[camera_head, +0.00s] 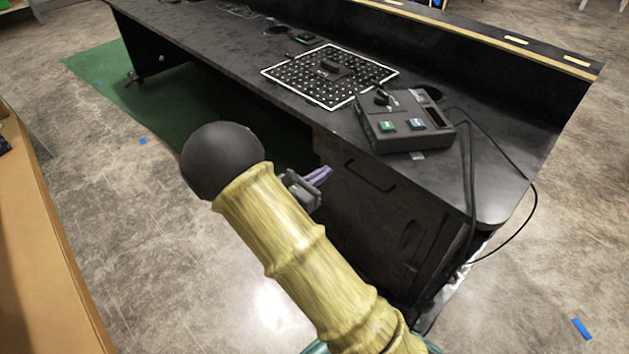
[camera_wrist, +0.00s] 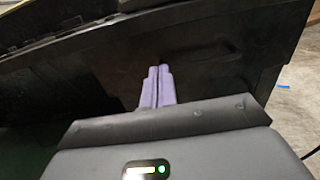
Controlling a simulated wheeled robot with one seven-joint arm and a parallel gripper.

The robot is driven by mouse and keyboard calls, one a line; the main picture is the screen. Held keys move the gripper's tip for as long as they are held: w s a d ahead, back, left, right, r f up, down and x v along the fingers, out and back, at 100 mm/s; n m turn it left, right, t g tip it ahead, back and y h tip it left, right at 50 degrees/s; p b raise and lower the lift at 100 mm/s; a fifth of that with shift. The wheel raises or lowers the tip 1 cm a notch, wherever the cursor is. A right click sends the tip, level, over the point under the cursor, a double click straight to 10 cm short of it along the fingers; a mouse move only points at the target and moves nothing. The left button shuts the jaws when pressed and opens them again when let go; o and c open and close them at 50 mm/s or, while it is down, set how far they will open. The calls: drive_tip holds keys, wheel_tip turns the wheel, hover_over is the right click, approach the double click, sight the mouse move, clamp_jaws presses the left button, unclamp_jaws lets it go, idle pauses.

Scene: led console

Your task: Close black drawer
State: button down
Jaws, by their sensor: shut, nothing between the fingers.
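The black drawer (camera_head: 372,192) is in the dark cabinet under the right end of the desk, with a handle outline on its front. I cannot tell how far it stands out. My gripper (camera_head: 321,174) has purple fingers and is at the left edge of the cabinet front. In the wrist view, my gripper (camera_wrist: 158,72) is shut and empty, its fingers pointing at a broad black panel (camera_wrist: 215,60). The fingertips overlap the panel in the picture; I cannot tell whether they touch it. My arm hides part of the area below.
The black desk (camera_head: 215,50) carries a button console (camera_head: 405,125) with cables hanging off the right end, and a dotted white-framed board (camera_head: 300,75). A green mat (camera_head: 105,75) lies under the desk. A brown table edge (camera_head: 40,240) is at left. The floor between is mostly clear.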

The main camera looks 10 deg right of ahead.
sight(346, 164)
drive_tip(key=b+x, duration=0.2)
drive_tip(key=x, duration=0.7)
drive_tip(key=shift+w+d, duration=0.1)
drive_tip(key=shift+d, duration=0.05)
